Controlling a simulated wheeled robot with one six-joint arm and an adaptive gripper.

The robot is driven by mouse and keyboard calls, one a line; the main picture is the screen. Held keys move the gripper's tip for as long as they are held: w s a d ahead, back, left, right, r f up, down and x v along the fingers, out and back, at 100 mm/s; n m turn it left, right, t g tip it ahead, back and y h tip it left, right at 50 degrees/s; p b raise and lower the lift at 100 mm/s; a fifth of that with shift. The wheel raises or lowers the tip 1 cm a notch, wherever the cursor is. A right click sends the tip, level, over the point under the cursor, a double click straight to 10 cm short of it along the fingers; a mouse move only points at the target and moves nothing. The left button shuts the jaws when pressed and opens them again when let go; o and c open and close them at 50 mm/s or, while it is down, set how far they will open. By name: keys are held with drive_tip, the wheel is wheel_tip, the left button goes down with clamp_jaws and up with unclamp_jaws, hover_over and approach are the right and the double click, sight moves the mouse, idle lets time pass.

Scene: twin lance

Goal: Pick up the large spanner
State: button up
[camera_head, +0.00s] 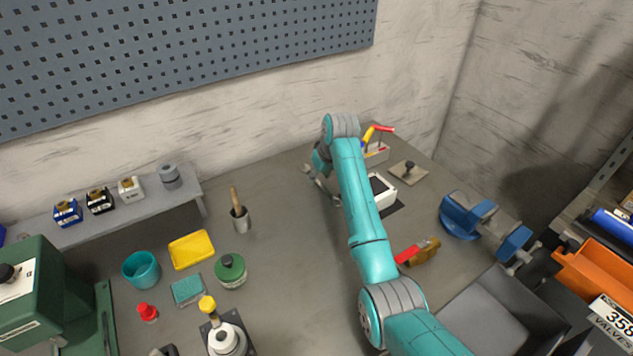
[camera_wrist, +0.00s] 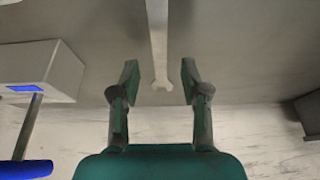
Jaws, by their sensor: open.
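In the wrist view, the large spanner (camera_wrist: 158,38) is a long pale grey metal bar coming down from the top edge. Its open jaw end lies between my gripper's fingertips (camera_wrist: 160,78). A finger stands on each side of it with a gap, and neither appears to touch it. My gripper is open and empty. In the head view, my gripper (camera_head: 322,184) is low over the back of the bench near the wall. My own arm covers much of that spot, so I cannot make out the spanner clearly there.
A pale tool block (camera_wrist: 42,68) with a blue-handled tool (camera_wrist: 25,172) is left in the wrist view.

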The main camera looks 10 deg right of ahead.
sight(318, 182)
drive_tip(key=shift+x, duration=0.75)
clamp_jaws()
wheel_tip(318, 182, up, 10)
